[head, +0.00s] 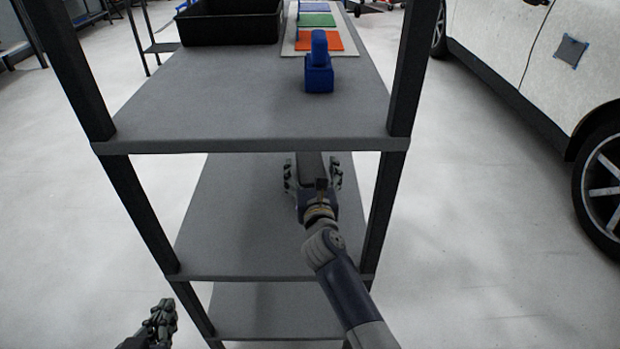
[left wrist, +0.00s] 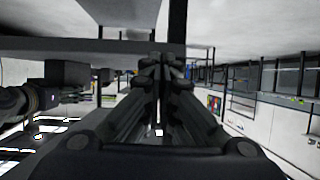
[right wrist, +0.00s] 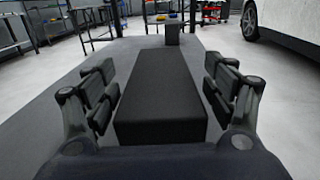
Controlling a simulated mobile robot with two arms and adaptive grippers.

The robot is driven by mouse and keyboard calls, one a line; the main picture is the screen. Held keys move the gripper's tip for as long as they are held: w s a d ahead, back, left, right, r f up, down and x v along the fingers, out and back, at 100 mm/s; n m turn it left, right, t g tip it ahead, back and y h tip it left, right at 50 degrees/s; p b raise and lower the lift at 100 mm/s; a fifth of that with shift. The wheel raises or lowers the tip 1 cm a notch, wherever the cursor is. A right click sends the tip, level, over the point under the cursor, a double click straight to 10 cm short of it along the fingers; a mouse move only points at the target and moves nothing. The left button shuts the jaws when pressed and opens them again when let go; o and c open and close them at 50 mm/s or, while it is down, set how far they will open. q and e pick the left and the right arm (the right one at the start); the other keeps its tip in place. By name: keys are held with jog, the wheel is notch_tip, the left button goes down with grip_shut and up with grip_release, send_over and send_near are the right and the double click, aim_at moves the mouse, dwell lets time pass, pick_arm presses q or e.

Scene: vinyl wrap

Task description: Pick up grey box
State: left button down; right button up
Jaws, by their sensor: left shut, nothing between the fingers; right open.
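The long dark grey box (right wrist: 160,95) lies on the middle shelf (head: 215,220). In the right wrist view it runs away from me between the two fingers. My right gripper (right wrist: 158,76) is open around the near part of the box, with a visible gap on each side. In the head view the right gripper (head: 312,168) is under the top shelf, and only part of the box (head: 309,160) shows between its fingers. My left gripper (head: 166,312) is shut and empty, low at the left outside the rack. Its closed fingers (left wrist: 164,66) also show in the left wrist view.
The top shelf (head: 240,100) overhangs the right gripper, and dark posts (head: 403,75) flank it. On top are a black bin (head: 230,28), a blue tool (head: 319,72) and coloured cards. A smaller dark block (right wrist: 172,34) stands beyond the box. A white car (head: 520,50) is at right.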

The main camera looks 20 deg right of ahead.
jog(key=shift+w+d, duration=0.15)
jog(key=shift+w, duration=0.7)
pick_arm(q)
jog(key=shift+w+d+r+t, duration=0.15)
jog(key=shift+w+r+t, duration=0.15)
jog(key=shift+r, duration=0.25)
jog(key=shift+w+d+r+t, duration=0.15)
jog(key=shift+w+r+t, duration=0.15)
jog(key=shift+r, duration=0.25)
pick_arm(e)
jog(key=shift+c, duration=0.4)
jog(key=c, duration=1.3)
jog(key=shift+r, duration=0.1)
jog(key=shift+c, duration=0.2)
pick_arm(q)
jog(key=shift+f, duration=0.1)
pick_arm(e)
jog(key=shift+r, duration=0.1)
